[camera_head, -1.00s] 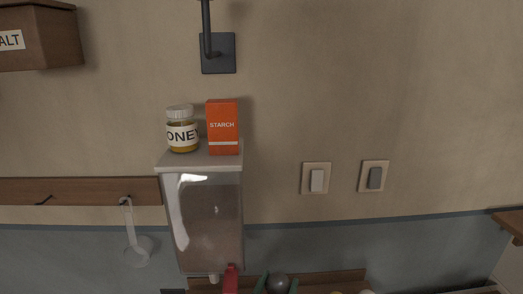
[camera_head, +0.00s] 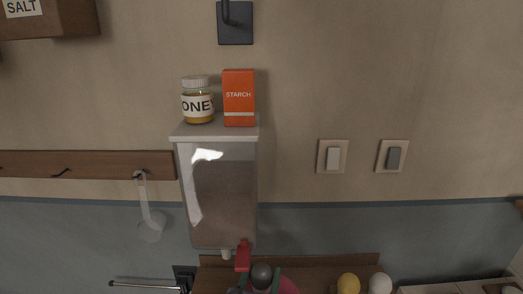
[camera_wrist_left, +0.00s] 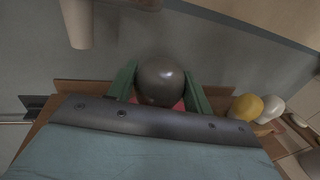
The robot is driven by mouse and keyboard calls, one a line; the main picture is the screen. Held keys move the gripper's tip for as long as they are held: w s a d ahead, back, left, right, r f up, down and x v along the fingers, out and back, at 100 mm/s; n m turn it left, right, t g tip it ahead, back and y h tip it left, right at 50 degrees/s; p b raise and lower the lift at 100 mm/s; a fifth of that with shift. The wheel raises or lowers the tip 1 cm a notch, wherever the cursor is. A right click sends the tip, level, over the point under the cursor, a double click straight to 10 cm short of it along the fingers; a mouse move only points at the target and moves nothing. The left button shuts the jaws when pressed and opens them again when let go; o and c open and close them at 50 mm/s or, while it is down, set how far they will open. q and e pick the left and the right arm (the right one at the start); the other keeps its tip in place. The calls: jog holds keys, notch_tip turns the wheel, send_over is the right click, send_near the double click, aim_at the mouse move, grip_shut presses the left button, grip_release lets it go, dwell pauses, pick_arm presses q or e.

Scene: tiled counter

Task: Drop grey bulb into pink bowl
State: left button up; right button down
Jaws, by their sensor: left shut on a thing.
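The grey bulb (camera_head: 261,273) is dark, round and glossy, at the bottom edge of the head view. It also shows in the left wrist view (camera_wrist_left: 160,80). My left gripper (camera_wrist_left: 161,88) has green fingers, one on each side of the bulb, and is shut on it. The gripper also shows in the head view (camera_head: 260,283), cut off by the frame. A pink-red surface, apparently the pink bowl (camera_head: 288,285), shows just behind and right of the bulb. Most of it is hidden, and I cannot tell the bulb's height above it. My right gripper is not in view.
A yellow round thing (camera_head: 348,284) and a white one (camera_head: 380,284) stand to the right. A wall dispenser (camera_head: 222,195) with a red lever (camera_head: 243,257) hangs left of the bulb, carrying a honey jar (camera_head: 197,104) and a starch box (camera_head: 239,98). A ladle (camera_head: 150,222) hangs further left.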

pick_arm(q)
jog(key=shift+d+f, duration=0.15)
jog(key=shift+f, duration=0.15)
jog(key=shift+a, duration=0.2)
jog(key=o, duration=1.1)
jog(key=shift+d, duration=0.15)
jog(key=b+v, duration=0.2)
jog(key=v, duration=1.1)
jog(key=shift+s, duration=0.25)
